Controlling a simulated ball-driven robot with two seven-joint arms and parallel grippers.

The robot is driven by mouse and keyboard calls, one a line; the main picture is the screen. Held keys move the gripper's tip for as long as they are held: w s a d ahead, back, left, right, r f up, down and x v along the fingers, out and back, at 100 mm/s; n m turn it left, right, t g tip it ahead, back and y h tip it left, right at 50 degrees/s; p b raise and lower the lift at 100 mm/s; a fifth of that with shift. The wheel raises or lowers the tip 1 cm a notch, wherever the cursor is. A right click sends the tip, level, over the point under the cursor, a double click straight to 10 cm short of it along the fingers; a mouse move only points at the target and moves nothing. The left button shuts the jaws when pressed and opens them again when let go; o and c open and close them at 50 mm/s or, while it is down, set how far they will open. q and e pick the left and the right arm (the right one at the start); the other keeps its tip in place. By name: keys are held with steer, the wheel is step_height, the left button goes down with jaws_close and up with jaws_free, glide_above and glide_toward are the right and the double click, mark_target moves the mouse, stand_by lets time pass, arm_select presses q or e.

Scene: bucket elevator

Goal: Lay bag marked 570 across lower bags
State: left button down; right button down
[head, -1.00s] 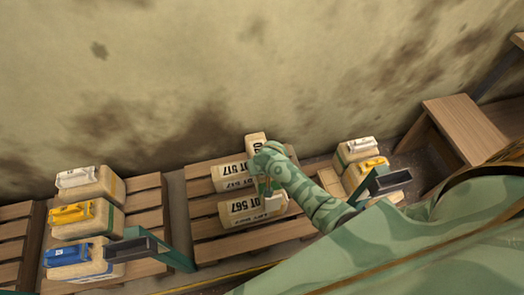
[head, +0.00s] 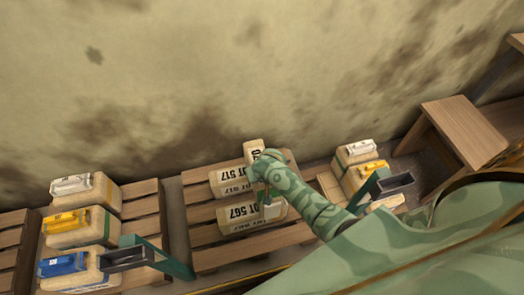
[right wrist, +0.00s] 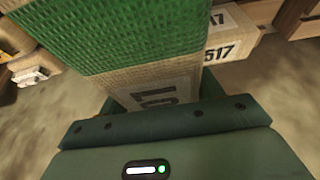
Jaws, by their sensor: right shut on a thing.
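My right gripper (head: 264,195) is over the middle pallet, shut on a tan bag (head: 253,151) with printed letters at its end. The arm hides much of this bag, and I cannot read its full number. In the right wrist view the held bag (right wrist: 120,40) shows a broad green band and a pale printed label. It runs crosswise to the bag marked 517 (head: 229,181) and the bag marked 567 (head: 238,219), which lie side by side below. I cannot tell whether it touches them. My left gripper is not in view.
The slatted middle pallet (head: 205,238) has bare slats around the bags. Bags with coloured tops stand at left (head: 82,228) and right (head: 358,165), beside dark buckets on green brackets (head: 127,257).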

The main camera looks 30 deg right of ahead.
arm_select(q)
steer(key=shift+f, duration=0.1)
arm_select(e)
steer(key=shift+w+f, duration=0.2)
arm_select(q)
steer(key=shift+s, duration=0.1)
arm_select(e)
steer(key=shift+c, duration=1)
jaws_free()
steer(key=shift+s+f, duration=0.2)
steer(key=shift+s, duration=0.1)
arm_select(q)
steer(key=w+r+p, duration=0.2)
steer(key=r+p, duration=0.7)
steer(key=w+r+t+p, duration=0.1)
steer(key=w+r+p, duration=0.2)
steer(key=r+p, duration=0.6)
arm_select(e)
steer(key=v, duration=1.6)
steer(key=shift+r, duration=0.2)
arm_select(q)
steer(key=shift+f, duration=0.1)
